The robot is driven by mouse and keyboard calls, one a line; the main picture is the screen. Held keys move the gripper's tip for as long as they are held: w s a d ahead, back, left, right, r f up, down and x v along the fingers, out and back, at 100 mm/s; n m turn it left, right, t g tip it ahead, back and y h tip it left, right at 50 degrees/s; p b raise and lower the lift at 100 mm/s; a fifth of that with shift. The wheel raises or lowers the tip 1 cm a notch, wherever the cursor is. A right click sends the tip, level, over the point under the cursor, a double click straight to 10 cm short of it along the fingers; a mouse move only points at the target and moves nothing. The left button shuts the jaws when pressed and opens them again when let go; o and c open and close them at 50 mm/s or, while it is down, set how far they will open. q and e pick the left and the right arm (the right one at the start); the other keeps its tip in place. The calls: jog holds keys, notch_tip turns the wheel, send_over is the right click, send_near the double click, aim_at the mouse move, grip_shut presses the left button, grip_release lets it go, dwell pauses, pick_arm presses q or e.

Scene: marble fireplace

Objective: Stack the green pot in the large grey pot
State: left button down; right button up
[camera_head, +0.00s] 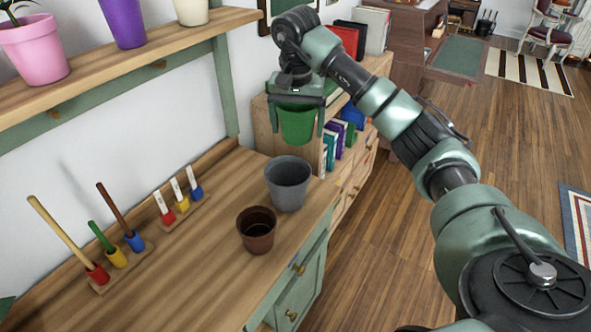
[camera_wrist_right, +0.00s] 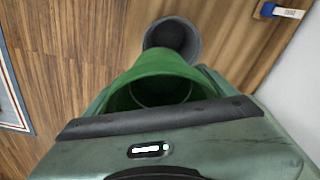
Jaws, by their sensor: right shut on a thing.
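The green pot (camera_head: 298,125) hangs upright in my right gripper (camera_head: 297,117), which is shut on it. It is in the air above and a little behind the large grey pot (camera_head: 288,183), apart from it. The grey pot stands upright and looks empty on the wooden worktop. In the right wrist view the green pot (camera_wrist_right: 160,85) fills the middle, and the grey pot (camera_wrist_right: 174,38) shows beyond it, partly hidden by it. My left gripper is not in view.
A small brown pot (camera_head: 257,229) stands in front of the grey pot on the worktop (camera_head: 190,265). Tool holders (camera_head: 120,262) stand at the left. A shelf (camera_head: 130,62) with a pink pot (camera_head: 35,48) and a purple pot (camera_head: 123,20) is above. Books (camera_head: 338,140) stand behind.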

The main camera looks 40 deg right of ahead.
notch_tip(320, 180, down, 12)
jog(key=p, duration=0.1)
jog(key=shift+f, duration=0.15)
jog(key=shift+s+f, duration=0.1)
jog(key=shift+f, duration=0.2)
jog(key=shift+c, duration=0.9)
jog(key=shift+s+a, duration=0.1)
jog(key=c, duration=0.4)
jog(key=o, duration=1.9)
jog(key=shift+f, duration=0.1)
jog(key=shift+o, duration=0.2)
jog(key=r, duration=0.4)
jog(key=r+b, duration=0.1)
jog(key=r, duration=0.7)
jog(key=shift+s+a, duration=0.4)
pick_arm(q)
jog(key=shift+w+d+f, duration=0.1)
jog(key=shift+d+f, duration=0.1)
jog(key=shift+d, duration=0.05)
